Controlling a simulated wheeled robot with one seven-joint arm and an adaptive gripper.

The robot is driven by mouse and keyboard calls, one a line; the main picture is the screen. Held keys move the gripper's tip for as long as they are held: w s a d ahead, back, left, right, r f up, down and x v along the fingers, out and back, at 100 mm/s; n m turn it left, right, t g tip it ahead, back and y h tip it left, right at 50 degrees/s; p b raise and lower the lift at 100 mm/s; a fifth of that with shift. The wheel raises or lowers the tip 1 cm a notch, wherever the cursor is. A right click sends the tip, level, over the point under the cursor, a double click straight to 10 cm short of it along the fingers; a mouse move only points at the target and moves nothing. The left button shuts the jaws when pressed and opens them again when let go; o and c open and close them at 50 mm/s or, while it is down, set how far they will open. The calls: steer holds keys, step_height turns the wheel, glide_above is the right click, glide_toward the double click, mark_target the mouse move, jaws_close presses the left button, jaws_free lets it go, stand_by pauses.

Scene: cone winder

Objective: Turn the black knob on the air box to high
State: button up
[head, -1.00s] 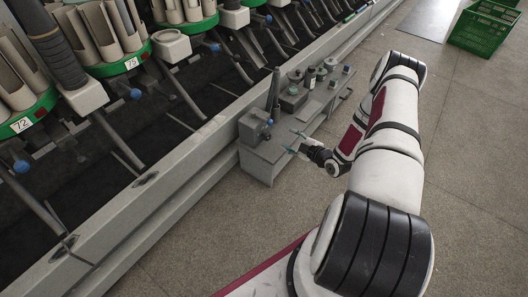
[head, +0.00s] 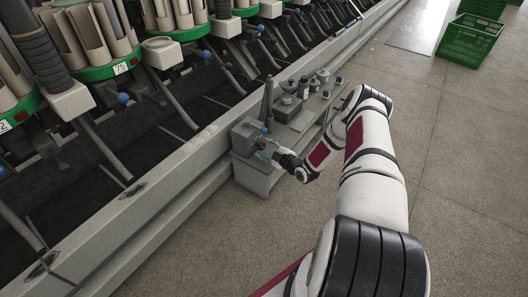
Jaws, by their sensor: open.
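The air box (head: 245,137) is a small grey box at the near end of a grey bench beside the machine. A small blue part (head: 264,130) shows on its right side. The black knob is too small, or too covered by my gripper, to make out clearly. My gripper (head: 262,156) is open, with green-tipped fingers spread at the box's right front face. I cannot tell whether a finger touches the box or knob. Nothing shows between the fingers.
The grey bench (head: 262,172) carries a dark upright post (head: 268,97) behind the box and several jars and small parts farther back. The winder's long grey rail (head: 150,190) runs along the left. Green crates (head: 468,38) stand far right. The floor at right is clear.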

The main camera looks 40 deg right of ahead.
steer(key=shift+x, duration=0.9)
steer(key=c, duration=1.2)
